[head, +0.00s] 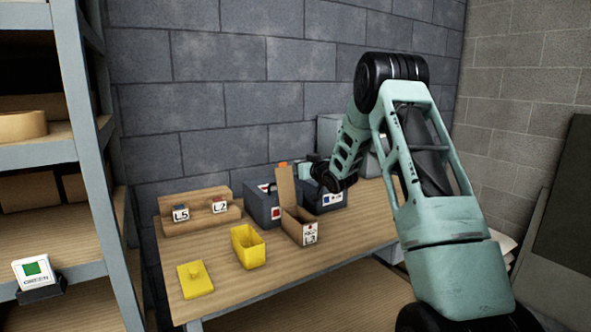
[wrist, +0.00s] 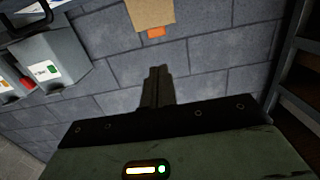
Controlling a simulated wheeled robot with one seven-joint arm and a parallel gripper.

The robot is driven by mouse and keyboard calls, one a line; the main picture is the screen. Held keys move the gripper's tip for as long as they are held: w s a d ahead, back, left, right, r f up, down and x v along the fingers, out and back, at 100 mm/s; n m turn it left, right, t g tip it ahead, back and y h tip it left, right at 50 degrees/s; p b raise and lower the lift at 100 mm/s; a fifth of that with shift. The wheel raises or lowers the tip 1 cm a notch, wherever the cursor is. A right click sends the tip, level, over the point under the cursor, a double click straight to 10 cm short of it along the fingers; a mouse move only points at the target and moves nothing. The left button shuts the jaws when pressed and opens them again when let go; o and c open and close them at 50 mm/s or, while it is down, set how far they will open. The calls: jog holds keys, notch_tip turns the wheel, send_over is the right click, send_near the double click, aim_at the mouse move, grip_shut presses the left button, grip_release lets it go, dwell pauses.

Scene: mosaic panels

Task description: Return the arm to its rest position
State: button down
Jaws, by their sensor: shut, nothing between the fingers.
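My arm (head: 415,190) is mint green with black joints. It rises from the lower right of the head view, bends at a high elbow and reaches down over the table. Its wrist end (head: 335,178) is near the raised flap of a cardboard box (head: 300,228). In the wrist view my gripper (wrist: 157,72) shows its two dark fingers together, with nothing held. The fingers are hard to make out in the head view. The flap with its orange tab (wrist: 155,32) shows beyond the fingertips, apart from them.
The wooden table (head: 330,253) holds a yellow open box (head: 248,247), a yellow lid (head: 195,280), a wooden rack (head: 190,222) with labelled blocks and grey-blue bins (head: 262,206). A shelf unit (head: 85,150) stands left. A block wall is behind; the table's front strip is clear.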

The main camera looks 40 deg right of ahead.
jog(key=shift+r+b+v, duration=0.2)
jog(key=shift+v, duration=0.8)
jog(key=shift+r+b+v, duration=0.2)
jog(key=shift+v, duration=0.8)
